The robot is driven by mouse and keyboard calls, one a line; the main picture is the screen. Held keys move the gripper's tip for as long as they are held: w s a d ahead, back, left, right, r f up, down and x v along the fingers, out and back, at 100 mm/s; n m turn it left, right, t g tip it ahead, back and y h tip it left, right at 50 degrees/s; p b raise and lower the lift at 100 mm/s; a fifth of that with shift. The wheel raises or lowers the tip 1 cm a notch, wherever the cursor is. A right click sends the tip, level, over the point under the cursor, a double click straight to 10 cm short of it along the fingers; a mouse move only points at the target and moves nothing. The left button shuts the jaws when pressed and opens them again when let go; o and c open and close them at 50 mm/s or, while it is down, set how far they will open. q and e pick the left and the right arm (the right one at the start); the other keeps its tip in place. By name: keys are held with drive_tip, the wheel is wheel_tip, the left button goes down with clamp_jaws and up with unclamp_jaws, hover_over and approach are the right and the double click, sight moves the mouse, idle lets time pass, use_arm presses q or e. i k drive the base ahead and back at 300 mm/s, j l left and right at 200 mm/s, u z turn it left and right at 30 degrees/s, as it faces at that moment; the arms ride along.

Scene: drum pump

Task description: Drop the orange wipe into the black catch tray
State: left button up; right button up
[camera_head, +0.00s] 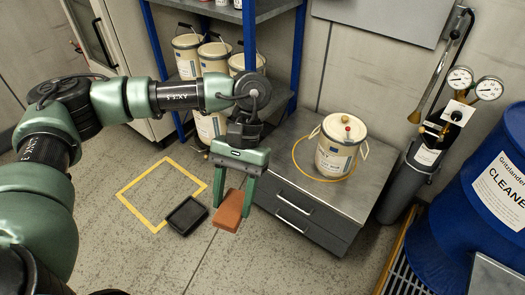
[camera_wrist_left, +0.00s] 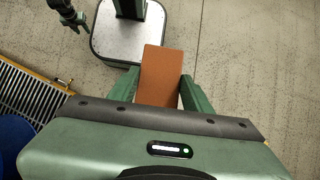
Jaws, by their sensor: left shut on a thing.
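The orange wipe (camera_head: 229,211) is a brown-orange block-like piece held between the fingers of my left gripper (camera_head: 232,205). My left gripper is shut on it and points down, with the wipe in the air. The wipe also shows in the left wrist view (camera_wrist_left: 160,75), between the two green fingers (camera_wrist_left: 162,92). The black catch tray (camera_head: 187,215) lies on the floor to the left of the wipe in the head view. The tray looks empty, and the wipe is apart from it. The tray does not show in the left wrist view.
A yellow floor outline (camera_head: 138,212) lies beside the tray. A grey cabinet (camera_head: 310,225) with a white pail (camera_head: 338,150) stands right of my gripper. A blue-framed shelf (camera_head: 300,55) with pails is behind. A blue drum (camera_head: 480,190) stands at right. The floor before the tray is clear.

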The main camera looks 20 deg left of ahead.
sight(185, 218)
drive_tip(key=u, duration=1.55)
